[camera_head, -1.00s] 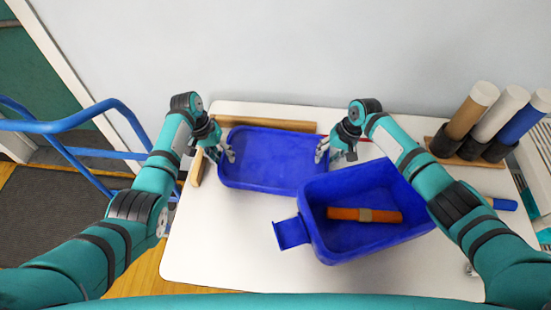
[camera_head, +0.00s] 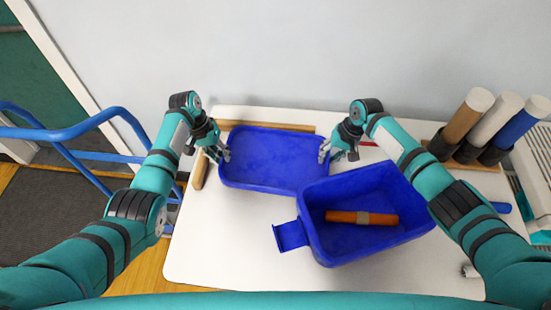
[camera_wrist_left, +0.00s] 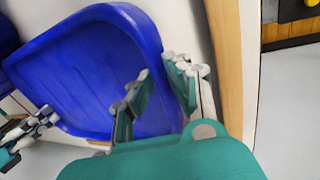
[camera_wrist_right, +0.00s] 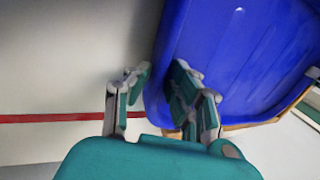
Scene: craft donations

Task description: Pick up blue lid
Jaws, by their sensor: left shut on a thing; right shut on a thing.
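The blue lid (camera_head: 272,160) is a shallow tray-like piece with a raised rim, at the back of the white table. My left gripper (camera_head: 221,156) is shut on its left rim, and my right gripper (camera_head: 325,152) is shut on its right rim. In the left wrist view the fingers (camera_wrist_left: 160,90) straddle the rim of the lid (camera_wrist_left: 85,70). In the right wrist view the fingers (camera_wrist_right: 158,88) also straddle the rim of the lid (camera_wrist_right: 235,50). Whether the lid touches the table cannot be told.
A blue bin (camera_head: 330,245) holding an orange roll (camera_head: 362,218) stands in front of the lid, to the right. A wooden frame piece (camera_head: 270,126) lies behind the lid. Rolls in a stand (camera_head: 460,160) are at the right. The table (camera_head: 220,245) is clear at front left.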

